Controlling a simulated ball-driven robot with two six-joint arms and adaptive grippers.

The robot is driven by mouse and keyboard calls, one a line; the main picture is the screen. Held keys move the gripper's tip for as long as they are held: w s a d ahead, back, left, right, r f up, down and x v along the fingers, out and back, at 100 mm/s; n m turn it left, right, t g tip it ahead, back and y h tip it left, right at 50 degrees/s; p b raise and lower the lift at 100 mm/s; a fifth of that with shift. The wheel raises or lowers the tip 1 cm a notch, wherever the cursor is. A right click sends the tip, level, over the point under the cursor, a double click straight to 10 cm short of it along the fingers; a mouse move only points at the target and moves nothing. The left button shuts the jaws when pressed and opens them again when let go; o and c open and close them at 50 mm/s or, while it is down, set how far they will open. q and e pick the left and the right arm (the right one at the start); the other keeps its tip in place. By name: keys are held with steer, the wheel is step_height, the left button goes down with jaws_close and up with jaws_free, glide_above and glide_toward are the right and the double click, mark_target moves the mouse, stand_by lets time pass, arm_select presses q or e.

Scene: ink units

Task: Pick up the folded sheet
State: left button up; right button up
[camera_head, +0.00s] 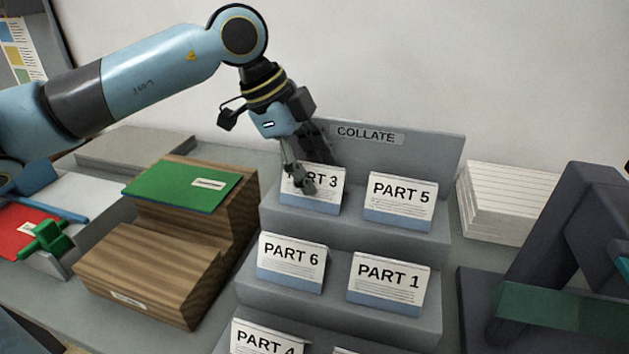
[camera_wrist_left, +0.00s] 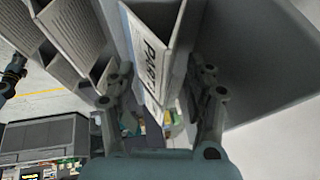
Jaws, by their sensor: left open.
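The folded sheet labelled PART 3 (camera_head: 325,196) stands like a tent on the top step of the grey COLLATE rack (camera_head: 440,160). My left gripper (camera_head: 303,182) is open over the sheet, its fingers covering part of the label. In the left wrist view a folded sheet (camera_wrist_left: 150,55) reading PART stands between the open fingers of my left gripper (camera_wrist_left: 162,98), one finger on each side. I cannot tell whether the fingers touch it. A small dark form at the left edge of that view may be my right gripper; its jaws are unclear.
PART 5 (camera_head: 400,203) stands beside it; PART 6 (camera_head: 291,263) and PART 1 (camera_head: 388,284) stand one step lower. The rack's back panel rises close behind. A wooden stepped block (camera_head: 150,270) with a green booklet (camera_head: 185,184) is left; a white paper stack (camera_head: 505,205) is right.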

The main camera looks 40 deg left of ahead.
arm_select(q)
steer(key=shift+c, duration=0.4)
steer(key=c, duration=1)
steer(key=shift+r, duration=0.1)
